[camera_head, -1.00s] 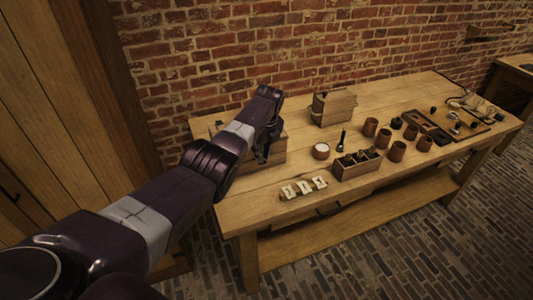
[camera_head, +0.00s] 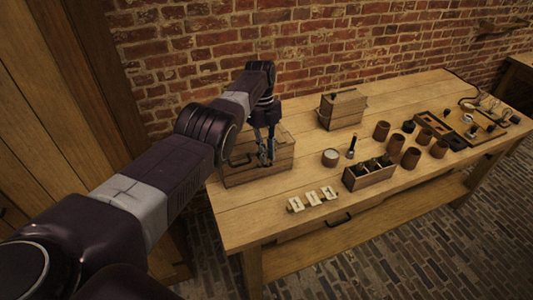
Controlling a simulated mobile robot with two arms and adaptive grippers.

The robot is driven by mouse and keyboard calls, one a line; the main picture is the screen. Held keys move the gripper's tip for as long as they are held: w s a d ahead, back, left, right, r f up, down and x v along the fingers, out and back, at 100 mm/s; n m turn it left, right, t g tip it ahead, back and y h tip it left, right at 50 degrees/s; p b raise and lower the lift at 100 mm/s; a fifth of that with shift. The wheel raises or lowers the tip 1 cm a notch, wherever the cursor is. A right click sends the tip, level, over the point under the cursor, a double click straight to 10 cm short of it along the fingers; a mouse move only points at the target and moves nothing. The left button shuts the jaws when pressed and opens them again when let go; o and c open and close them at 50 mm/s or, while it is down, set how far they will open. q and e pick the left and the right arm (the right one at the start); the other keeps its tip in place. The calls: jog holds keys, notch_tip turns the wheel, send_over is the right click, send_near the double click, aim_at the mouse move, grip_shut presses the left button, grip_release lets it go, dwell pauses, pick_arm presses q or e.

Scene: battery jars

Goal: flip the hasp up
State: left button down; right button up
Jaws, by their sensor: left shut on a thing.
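A wooden chest (camera_head: 277,163) with a dark handle on its front stands at the left end of the table. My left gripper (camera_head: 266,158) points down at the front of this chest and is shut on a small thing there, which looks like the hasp. The fingers cover the hasp, so its exact angle cannot be told. The chest's lid looks closed, though my arm hides part of it. My right gripper is not in view.
The wooden table (camera_head: 240,215) also holds a second wooden box (camera_head: 342,110), a white-topped round jar (camera_head: 330,157), a crate of dark jars (camera_head: 368,178), several brown cups (camera_head: 411,157) and small white labelled pieces (camera_head: 312,197). A brick wall (camera_head: 300,50) stands behind.

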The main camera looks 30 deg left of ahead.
pick_arm(q)
jog(key=shift+s+f, duration=0.1)
jog(key=shift+s, duration=0.05)
jog(key=c, duration=1.9)
grip_release()
jog(key=shift+a, duration=0.15)
jog(key=shift+r, duration=0.45)
notch_tip(320, 180, up, 9)
